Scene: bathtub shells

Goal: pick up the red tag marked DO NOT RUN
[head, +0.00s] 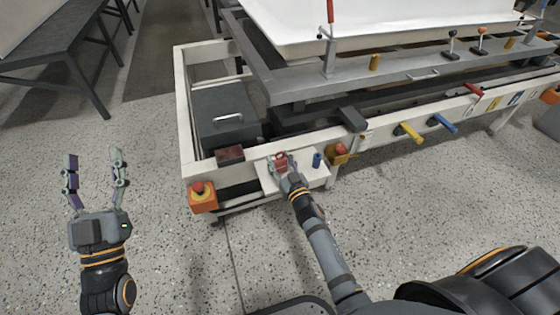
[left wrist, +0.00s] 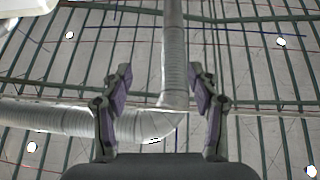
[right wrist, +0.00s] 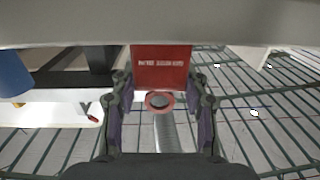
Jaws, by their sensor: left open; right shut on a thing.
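A red tag (head: 281,158) is at the small white shelf (head: 314,176) on the front of the machine. In the right wrist view the red tag (right wrist: 161,66) shows as a flat plate with pale lettering too small to read surely, and a red ring (right wrist: 160,101) at its near end. My right gripper (head: 284,169) is shut on the tag, with the ring between its fingers (right wrist: 160,98). I cannot tell whether the tag touches the shelf. My left gripper (head: 95,165) is open and empty over the floor at the left, fingers pointing up.
A blue cylinder (head: 317,160) stands right of the tag, near a yellow box with a red button (head: 340,151). An orange stop-button box (head: 202,197) and a dark red block (head: 230,155) are to the left. Yellow (head: 410,133) and blue (head: 443,123) handles stick out further right.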

